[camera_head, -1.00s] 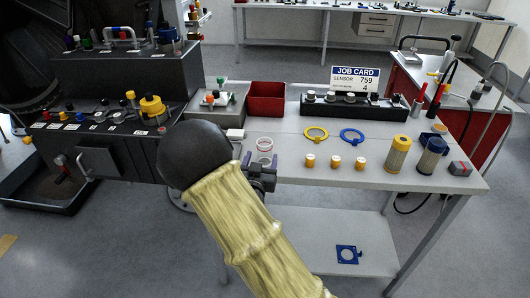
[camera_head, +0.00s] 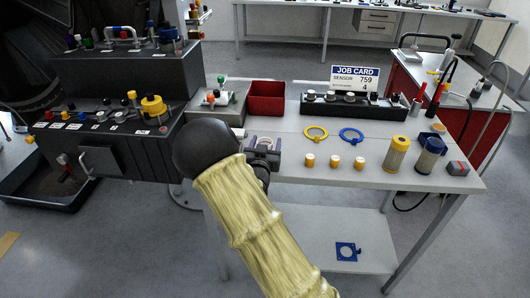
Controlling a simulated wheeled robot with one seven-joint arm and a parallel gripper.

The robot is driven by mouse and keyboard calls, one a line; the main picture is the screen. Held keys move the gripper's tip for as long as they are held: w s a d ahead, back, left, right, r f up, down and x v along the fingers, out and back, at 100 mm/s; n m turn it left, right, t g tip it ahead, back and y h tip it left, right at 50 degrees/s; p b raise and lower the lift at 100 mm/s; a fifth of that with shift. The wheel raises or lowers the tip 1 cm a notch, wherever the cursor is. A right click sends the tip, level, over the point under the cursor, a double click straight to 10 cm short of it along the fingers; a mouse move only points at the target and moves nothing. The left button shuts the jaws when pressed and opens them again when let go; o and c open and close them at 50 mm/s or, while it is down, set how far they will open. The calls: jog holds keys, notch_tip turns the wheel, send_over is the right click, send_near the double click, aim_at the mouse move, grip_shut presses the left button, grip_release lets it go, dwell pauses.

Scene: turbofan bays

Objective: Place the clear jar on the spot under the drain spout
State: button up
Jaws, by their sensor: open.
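The clear jar (camera_head: 265,138), with a whitish-pink rim, stands at the left front of the white workbench. My gripper (camera_head: 262,150) is in front of it and hides most of it. The jaws are open; whether they reach around the jar or only sit close to it, I cannot tell. At the left, a dark console has a small spout-like metal fitting (camera_head: 86,166) on its front, possibly the drain spout. A black tray (camera_head: 70,203) lies on the floor below. No marked spot shows clearly there.
The workbench (camera_head: 310,178) also holds a red bin (camera_head: 266,97), a yellow ring (camera_head: 316,133), a blue ring (camera_head: 351,135), small orange-capped jars (camera_head: 335,161) and filter cylinders (camera_head: 397,155). A dark console (camera_head: 128,150) stands left of the bench.

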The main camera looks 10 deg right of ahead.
jog(key=shift+c, duration=0.2)
dwell(0.3)
jog(key=c, duration=1)
notch_tip(320, 180, up, 10)
dwell(0.6)
